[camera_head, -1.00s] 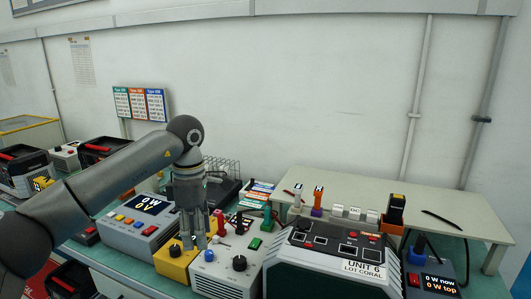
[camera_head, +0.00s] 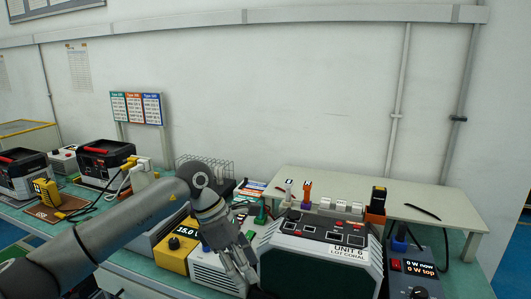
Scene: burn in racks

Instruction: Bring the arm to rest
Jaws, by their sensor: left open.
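My left gripper (camera_head: 243,271) comes in from the left in the head view. It points down and slightly right, with its fingers in front of the gap between the white-grey control box (camera_head: 212,272) and the Unit 6 rack (camera_head: 318,262). The fingers are apart and nothing shows between them. My left arm lies low across the lower left and hides part of the bench and the instruments behind it. My right gripper is out of the picture.
A yellow meter (camera_head: 174,256) reading 15.0 stands just left of the gripper. A power unit (camera_head: 412,272) showing 0 W is at the right. A raised shelf (camera_head: 440,213) carries small parts. Black cases (camera_head: 104,158) stand at the far left.

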